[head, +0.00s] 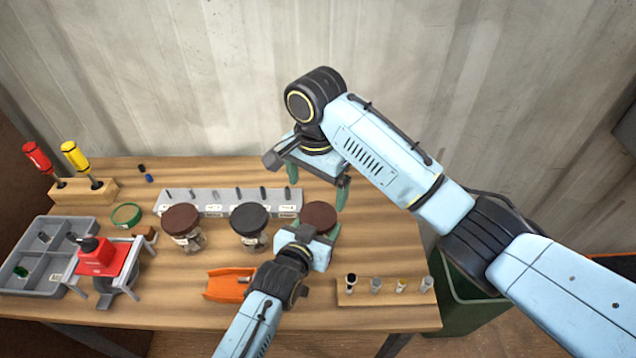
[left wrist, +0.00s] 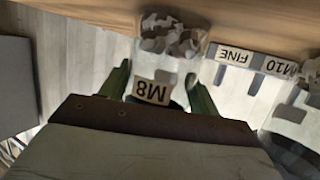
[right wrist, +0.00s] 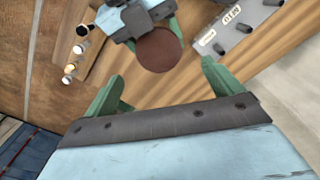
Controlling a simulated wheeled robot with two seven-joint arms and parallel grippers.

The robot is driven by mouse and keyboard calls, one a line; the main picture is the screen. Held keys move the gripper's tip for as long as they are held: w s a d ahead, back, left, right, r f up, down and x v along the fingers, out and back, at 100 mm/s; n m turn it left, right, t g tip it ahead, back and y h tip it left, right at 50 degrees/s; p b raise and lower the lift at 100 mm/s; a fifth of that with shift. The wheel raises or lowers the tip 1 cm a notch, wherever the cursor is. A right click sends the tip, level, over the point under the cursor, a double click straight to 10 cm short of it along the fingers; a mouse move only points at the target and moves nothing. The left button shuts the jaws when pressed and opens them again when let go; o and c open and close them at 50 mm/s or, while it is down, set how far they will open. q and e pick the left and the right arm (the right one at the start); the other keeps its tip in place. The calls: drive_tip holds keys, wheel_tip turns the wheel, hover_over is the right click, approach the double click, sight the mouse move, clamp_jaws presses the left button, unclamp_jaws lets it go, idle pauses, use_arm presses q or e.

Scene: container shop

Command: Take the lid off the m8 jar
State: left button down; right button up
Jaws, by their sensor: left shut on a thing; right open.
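The m8 jar is clear with a brown lid (head: 319,215); the head view mostly hides its body behind my left gripper. In the left wrist view its M8 label (left wrist: 153,91) and contents of small metal parts (left wrist: 172,42) show between the fingers. My left gripper (head: 308,233) is shut on the jar's body, which stands on the table. My right gripper (head: 318,184) is open and empty, pointing down above and behind the jar. The right wrist view shows the lid (right wrist: 158,50) seated on the jar, ahead of and between the open fingers, apart from them.
Two more jars, one brown-lidded (head: 181,220) and one black-lidded (head: 249,219), stand to the left. A grey labelled rack (head: 225,203) lies behind. An orange tray (head: 226,290) and a small wooden block (head: 385,298) with upright pieces lie in front. A red-topped tool (head: 103,258) stands farther left.

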sight(319, 215)
drive_tip(key=shift+d+m, duration=0.15)
drive_tip(key=shift+m, duration=0.55)
drive_tip(key=shift+f, duration=3.95)
drive_tip(key=c, duration=1)
drive_tip(key=n, duration=0.3)
drive_tip(key=shift+n, duration=0.4)
drive_tip(key=n, duration=0.3)
drive_tip(key=shift+d+n, duration=0.1)
drive_tip(key=shift+n, duration=0.3)
drive_tip(key=n, duration=0.5)
drive_tip(key=shift+n, duration=0.3)
